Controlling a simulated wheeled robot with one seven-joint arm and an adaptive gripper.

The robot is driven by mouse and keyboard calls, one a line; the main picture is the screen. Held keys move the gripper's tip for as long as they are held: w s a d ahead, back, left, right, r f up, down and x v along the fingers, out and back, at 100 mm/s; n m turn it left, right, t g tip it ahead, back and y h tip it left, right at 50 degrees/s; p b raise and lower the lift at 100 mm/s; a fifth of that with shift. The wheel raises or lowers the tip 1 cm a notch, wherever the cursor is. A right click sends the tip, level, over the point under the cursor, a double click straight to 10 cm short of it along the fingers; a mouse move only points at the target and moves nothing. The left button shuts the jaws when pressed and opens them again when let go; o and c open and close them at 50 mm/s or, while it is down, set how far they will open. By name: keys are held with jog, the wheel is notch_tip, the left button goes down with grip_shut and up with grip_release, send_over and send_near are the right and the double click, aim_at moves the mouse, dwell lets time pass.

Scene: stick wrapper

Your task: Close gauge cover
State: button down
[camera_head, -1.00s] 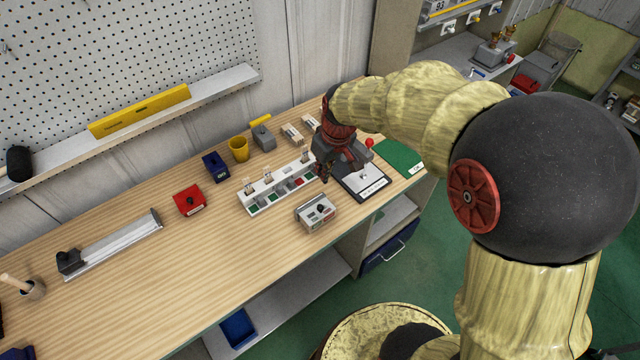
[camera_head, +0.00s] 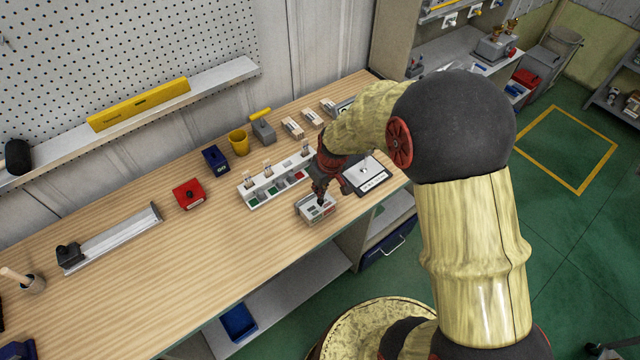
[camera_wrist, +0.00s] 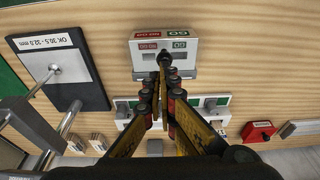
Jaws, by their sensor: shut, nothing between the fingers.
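The gauge is a small light-grey box (camera_head: 312,212) near the front edge of the bench. In the wrist view, the box (camera_wrist: 200,58) sits at the top, with red NO GO and green GO labels appearing upside down. My gripper (camera_head: 320,199) is shut and empty, with its tips over the box. In the wrist view, my gripper's fingertips (camera_wrist: 163,66) are together, at a dark round knob on the box's near side. I cannot tell whether they touch it. My fingers hide part of the box, and the cover's angle is not clear.
A white rack (camera_head: 262,197) with several colored slots stands just behind the box. A dark-framed plate with a pin (camera_head: 373,184) lies to the right. A red block (camera_head: 188,194) and a blue block (camera_head: 215,163) stand further left.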

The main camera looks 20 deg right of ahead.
dwell(0.3)
jog(key=shift+s+d+f+b, duration=0.15)
jog(key=shift+s+f+b, duration=0.25)
jog(key=shift+f+b, duration=0.45)
jog(key=shift+s+f, duration=0.15)
jog(key=shift+s, duration=0.15)
jog(key=p+v, duration=0.1)
jog(key=v, duration=0.1)
jog(key=w+p+v, duration=0.1)
jog(key=v, duration=0.2)
jog(key=shift+w+r, duration=0.1)
jog(key=shift+r, duration=0.15)
jog(key=s+v, duration=0.1)
jog(key=v, duration=0.7)
jog(key=shift+s+d+r, duration=0.2)
jog(key=shift+s, duration=0.25)
